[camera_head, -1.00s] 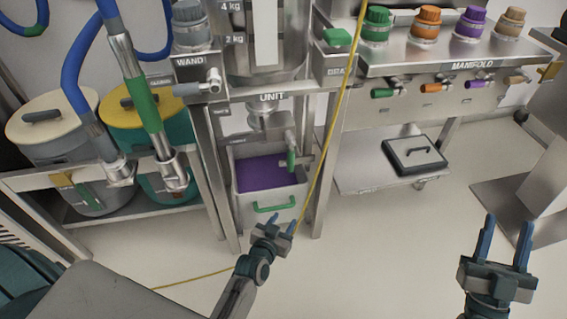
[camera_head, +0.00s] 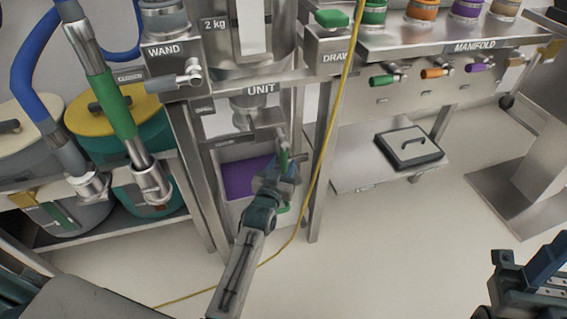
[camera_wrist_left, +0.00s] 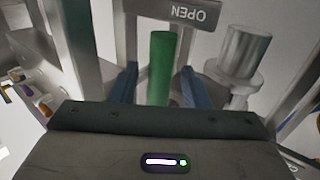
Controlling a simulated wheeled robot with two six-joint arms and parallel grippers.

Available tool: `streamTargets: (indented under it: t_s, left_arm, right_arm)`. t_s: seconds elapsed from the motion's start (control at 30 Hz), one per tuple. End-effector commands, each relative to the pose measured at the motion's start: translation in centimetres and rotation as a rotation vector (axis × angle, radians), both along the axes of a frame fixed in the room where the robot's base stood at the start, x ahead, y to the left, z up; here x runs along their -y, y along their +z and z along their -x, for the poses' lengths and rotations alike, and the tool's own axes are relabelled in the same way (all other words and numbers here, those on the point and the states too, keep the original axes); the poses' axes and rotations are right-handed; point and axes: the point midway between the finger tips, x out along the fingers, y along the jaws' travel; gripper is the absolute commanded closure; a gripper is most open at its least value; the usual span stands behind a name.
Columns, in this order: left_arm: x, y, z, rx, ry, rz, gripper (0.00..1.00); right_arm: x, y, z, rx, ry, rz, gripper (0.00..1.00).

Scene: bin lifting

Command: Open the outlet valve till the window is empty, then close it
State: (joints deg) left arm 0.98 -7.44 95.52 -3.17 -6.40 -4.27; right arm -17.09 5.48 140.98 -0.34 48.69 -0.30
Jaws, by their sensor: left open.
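The outlet valve's green handle (camera_head: 283,160) hangs under the unit's outlet pipe. In the left wrist view the green handle (camera_wrist_left: 160,60) stands upright between the two blue fingers of my left gripper (camera_wrist_left: 159,84), with gaps on both sides. My left gripper (camera_head: 280,172) is open around it, in front of the bin. An upside-down OPEN sign (camera_wrist_left: 190,13) shows behind the handle. The window (camera_head: 253,25) on the hopper is a pale strip, cut by the top edge; its level cannot be read. My right gripper (camera_head: 540,268) is at the lower right corner, partly cut off.
A grey bin (camera_head: 233,212) with purple contents sits below the outlet, partly hidden by my arm. A yellow cable (camera_head: 327,150) runs down beside it. The wand valve (camera_head: 187,77) and blue hose are at left; a manifold bench (camera_head: 450,50) is at right.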

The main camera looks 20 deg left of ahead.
Motion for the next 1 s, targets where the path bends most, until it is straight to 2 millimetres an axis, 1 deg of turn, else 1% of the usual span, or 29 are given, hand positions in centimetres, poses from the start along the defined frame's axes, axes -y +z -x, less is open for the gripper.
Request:
streamTargets:
  t_s: [0.03,0.13,0.43,0.47,0.6,0.67,1.0]
  left_arm:
    - [-0.01,-0.16,-0.57,0.001,0.000,-0.002,0.58]
    - [-0.03,-0.10,-1.22,0.000,0.000,-0.001,0.58]
    - [-0.03,-0.04,-1.48,-0.002,0.000,-0.001,0.58]
    - [-0.03,-0.04,-1.47,-0.002,0.000,-0.001,0.60]
    - [-0.02,-0.03,-1.46,-0.002,0.000,-0.001,0.87]
    - [-0.02,-0.04,-1.46,-0.002,0.000,-0.001,0.99]
    - [-0.18,0.05,-1.44,-0.005,0.000,-0.006,1.00]
  right_arm:
    - [0.01,-0.23,0.02,0.004,0.000,-0.002,0.56]
    - [0.01,-0.21,0.03,0.008,-0.001,-0.003,0.56]
    - [0.01,-0.03,0.04,0.013,0.000,-0.003,0.56]
    - [0.01,-0.02,0.04,0.013,0.000,-0.003,0.56]
    - [0.02,0.00,0.06,0.014,0.000,-0.003,0.56]
    - [0.02,0.00,0.06,0.015,0.000,-0.003,0.56]
    - [0.03,0.25,0.08,0.016,-0.001,-0.006,0.56]
